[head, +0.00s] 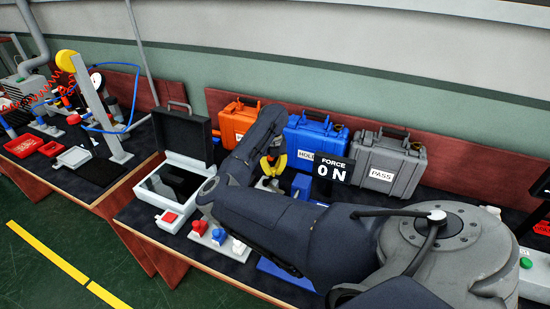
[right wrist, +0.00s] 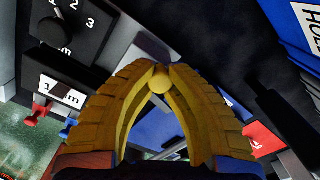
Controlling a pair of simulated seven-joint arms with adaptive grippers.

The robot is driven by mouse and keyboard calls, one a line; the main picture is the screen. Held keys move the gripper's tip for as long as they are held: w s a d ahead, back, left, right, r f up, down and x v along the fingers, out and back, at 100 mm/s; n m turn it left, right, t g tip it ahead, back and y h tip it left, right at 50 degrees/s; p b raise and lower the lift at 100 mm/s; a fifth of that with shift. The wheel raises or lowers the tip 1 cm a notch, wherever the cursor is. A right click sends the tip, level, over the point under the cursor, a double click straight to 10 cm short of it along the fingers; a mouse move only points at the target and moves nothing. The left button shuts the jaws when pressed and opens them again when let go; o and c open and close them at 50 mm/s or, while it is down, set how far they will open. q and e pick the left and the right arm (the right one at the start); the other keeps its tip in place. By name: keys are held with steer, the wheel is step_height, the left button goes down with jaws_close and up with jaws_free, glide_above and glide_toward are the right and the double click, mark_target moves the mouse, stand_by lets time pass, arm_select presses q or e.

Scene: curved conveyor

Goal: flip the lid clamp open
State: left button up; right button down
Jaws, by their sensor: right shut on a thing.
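My right gripper (head: 272,166) reaches over the bench in the head view, its yellow fingers in front of the orange and blue cases. In the right wrist view the right gripper (right wrist: 160,72) has its fingertips closed together on a small round yellow knob (right wrist: 160,84). What the knob is fixed to is hidden by the fingers. I cannot tell from these views whether it belongs to the lid clamp, or how far the clamp is turned. My left gripper is not in view.
A grey box with a raised black lid (head: 183,136) stands left of my arm. Behind are an orange case (head: 232,120), a blue case (head: 312,137) and a grey case (head: 388,162). A FORCE ON sign (head: 332,169) stands close right of the gripper. Red and blue knobs (head: 200,227) stand in front.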

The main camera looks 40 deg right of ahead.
steer(key=shift+w+a+n, duration=0.1)
steer(key=shift+w+n, duration=0.15)
steer(key=shift+n, duration=0.4)
steer(key=shift+w+a+n, duration=0.1)
steer(key=shift+w+n, duration=0.15)
steer(key=shift+n, duration=0.4)
steer(key=c, duration=1.1)
jaws_free()
steer(key=shift+r, duration=0.1)
step_height(320, 180, up, 12)
steer(key=shift+f, duration=0.1)
steer(key=shift+d, duration=0.15)
